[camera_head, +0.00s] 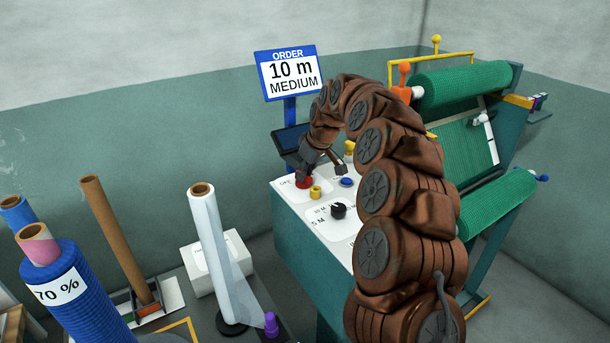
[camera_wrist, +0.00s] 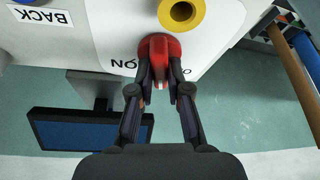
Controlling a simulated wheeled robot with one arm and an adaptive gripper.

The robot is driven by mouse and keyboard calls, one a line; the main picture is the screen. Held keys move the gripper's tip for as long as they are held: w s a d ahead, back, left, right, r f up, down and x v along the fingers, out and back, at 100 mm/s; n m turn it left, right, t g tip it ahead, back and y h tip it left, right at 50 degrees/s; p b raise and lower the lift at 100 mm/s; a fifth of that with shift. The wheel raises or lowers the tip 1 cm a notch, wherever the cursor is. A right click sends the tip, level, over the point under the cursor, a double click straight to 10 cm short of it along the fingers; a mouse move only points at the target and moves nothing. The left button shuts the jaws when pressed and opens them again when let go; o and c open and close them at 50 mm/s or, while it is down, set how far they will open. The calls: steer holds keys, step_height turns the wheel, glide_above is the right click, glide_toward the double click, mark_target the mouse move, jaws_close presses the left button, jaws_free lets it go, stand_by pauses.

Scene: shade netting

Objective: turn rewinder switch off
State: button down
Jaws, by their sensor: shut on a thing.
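The rewinder switch is a red rotary knob on a white label plate of the control panel, seen in the wrist view (camera_wrist: 158,45) and in the head view (camera_head: 304,182). My gripper (camera_wrist: 160,82) is shut on the red knob, with one dark finger on each side of its raised bar. An upside-down "ON" label shows left of the knob in the wrist view. The label on its right is mostly hidden by a finger. In the head view my gripper (camera_head: 305,174) reaches down onto the knob at the panel's far left corner.
Near the red knob are a yellow knob (camera_head: 315,192), a blue button (camera_head: 346,182) and a black dial (camera_head: 338,211). A dark screen (camera_head: 289,138) and an order sign (camera_head: 290,75) stand behind. Green netting rolls (camera_head: 465,85) are at right, a clear film roll (camera_head: 210,245) at left.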

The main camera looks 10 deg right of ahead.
steer(key=n+g+y+b, duration=0.1)
steer(key=n+b, duration=0.1)
steer(key=n, duration=0.3)
steer(key=shift+w+d+f, duration=0.1)
steer(key=shift+n+g, duration=0.3)
steer(key=shift+n+y, duration=0.3)
steer(key=c, duration=1.1)
jaws_free()
steer(key=shift+v, duration=3.8)
